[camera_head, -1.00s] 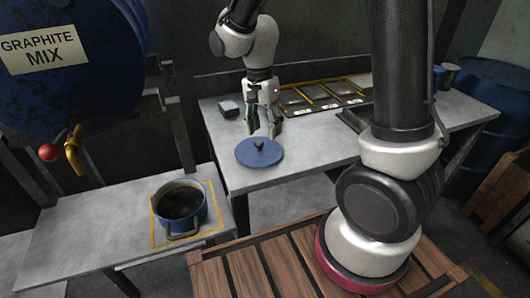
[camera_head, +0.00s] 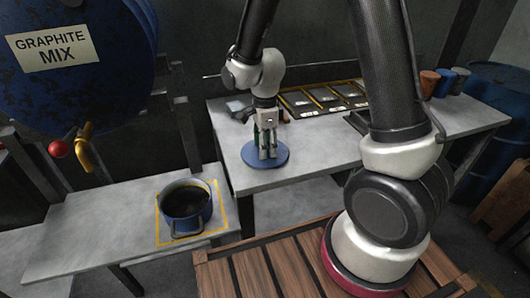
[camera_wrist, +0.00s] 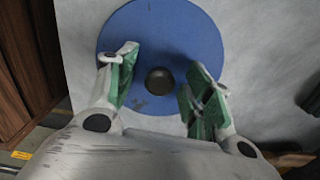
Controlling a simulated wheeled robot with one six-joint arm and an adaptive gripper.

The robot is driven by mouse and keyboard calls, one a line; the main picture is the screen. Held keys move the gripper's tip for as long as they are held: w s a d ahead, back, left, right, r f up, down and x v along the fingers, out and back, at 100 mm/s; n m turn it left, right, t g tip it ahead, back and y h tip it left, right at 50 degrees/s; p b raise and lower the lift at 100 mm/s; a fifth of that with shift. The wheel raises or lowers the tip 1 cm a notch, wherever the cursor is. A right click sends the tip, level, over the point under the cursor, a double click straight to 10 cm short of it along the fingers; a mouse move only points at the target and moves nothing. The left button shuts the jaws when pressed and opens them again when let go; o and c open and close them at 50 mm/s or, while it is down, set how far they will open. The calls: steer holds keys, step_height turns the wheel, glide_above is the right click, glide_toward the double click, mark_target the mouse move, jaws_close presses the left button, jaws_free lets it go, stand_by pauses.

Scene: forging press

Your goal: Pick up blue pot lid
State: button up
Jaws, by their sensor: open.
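The blue pot lid (camera_head: 282,157) lies flat on the grey table; its round dark knob is hidden behind my gripper in the head view. In the wrist view the lid (camera_wrist: 165,35) shows as a blue disc with the dark knob (camera_wrist: 159,81) near its middle. My gripper (camera_head: 266,155) points down over the lid. Its green-padded fingers (camera_wrist: 157,95) are apart, one on each side of the knob, with gaps to it. The blue pot (camera_head: 186,204) stands open with dark contents on the lower table at the left.
A yellow square outline (camera_head: 221,222) surrounds the pot. Trays with yellow edging (camera_head: 322,97) lie at the table's back. Several small cups (camera_head: 444,83) stand at the far right. A large blue drum (camera_head: 75,60) hangs at upper left. Table space right of the lid is clear.

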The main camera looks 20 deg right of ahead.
jaws_close()
stand_by(0.3)
